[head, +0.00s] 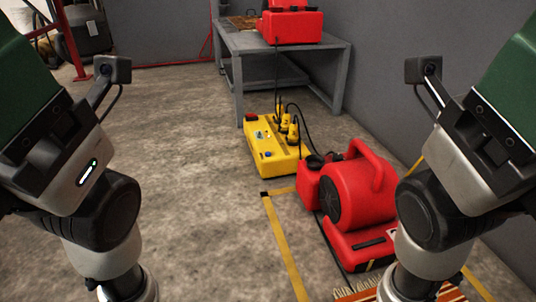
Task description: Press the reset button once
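A yellow power box (262,168) sits on the concrete floor near the middle of the view. It has a blue button (267,153) at its near end and a red button or switch (251,117) at its far left corner. A small panel lies between them, too small to read. No label shows which button is the reset. Yellow plugs (284,121) with black cables stand in its right side. My arms come in at the left and right edges, both apart from the box. Neither gripper's fingertips are in view.
A red blower (360,190) stands right of the box, close to my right arm. A grey metal table (290,42) behind carries a red machine (290,25). Yellow tape (283,245) marks the floor. A striped rug edge (358,295) shows at the bottom. The floor left of the box is clear.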

